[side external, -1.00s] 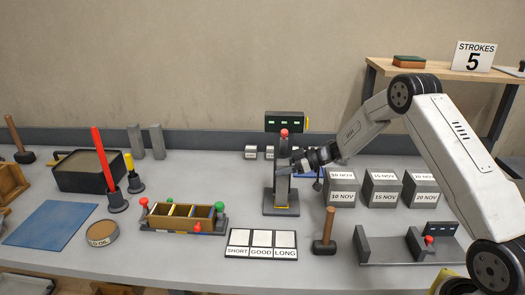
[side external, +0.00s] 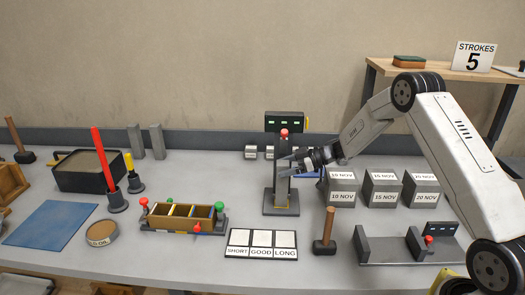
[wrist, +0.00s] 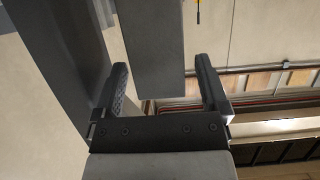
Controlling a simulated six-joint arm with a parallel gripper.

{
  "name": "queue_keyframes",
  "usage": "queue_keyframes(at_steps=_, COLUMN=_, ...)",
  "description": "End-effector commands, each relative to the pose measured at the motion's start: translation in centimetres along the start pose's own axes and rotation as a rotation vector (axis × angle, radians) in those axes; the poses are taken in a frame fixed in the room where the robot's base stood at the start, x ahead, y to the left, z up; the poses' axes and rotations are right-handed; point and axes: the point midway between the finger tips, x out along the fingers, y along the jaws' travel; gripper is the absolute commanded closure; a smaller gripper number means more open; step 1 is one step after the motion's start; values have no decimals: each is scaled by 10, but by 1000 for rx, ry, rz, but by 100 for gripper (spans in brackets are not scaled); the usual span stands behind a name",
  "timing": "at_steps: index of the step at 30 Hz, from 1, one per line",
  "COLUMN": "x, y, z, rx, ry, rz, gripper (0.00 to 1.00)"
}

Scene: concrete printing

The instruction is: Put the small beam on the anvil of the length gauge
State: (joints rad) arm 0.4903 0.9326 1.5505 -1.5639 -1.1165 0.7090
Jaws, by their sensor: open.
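The length gauge (side external: 281,201) stands mid-table, a dark base with an upright and a red knob on top. My gripper (side external: 286,163) is at its upright, jaws spread, reaching in from the right. In the wrist view a grey square-sided bar, seemingly the small beam (wrist: 153,45), comes down from the top edge between my open fingers, with a visible gap to the right finger. A darker post (wrist: 58,50), probably the gauge's upright, runs along the left finger. Whether the beam's lower end touches the anvil is hidden in the side view.
A SHORT, GOOD, LONG tray (side external: 262,244) and a mallet (side external: 325,232) are in front. A three-part mould (side external: 183,217) is to the left.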

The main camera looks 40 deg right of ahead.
Motion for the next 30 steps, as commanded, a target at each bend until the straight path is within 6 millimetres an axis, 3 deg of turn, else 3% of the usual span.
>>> queue_keyframes(at_steps=18, x=-93, y=0, z=0, rx=0, ry=0, rz=2, gripper=6)
queue_keyframes(at_steps=30, x=-111, y=0, z=0, rx=0, ry=0, rz=0, gripper=6)
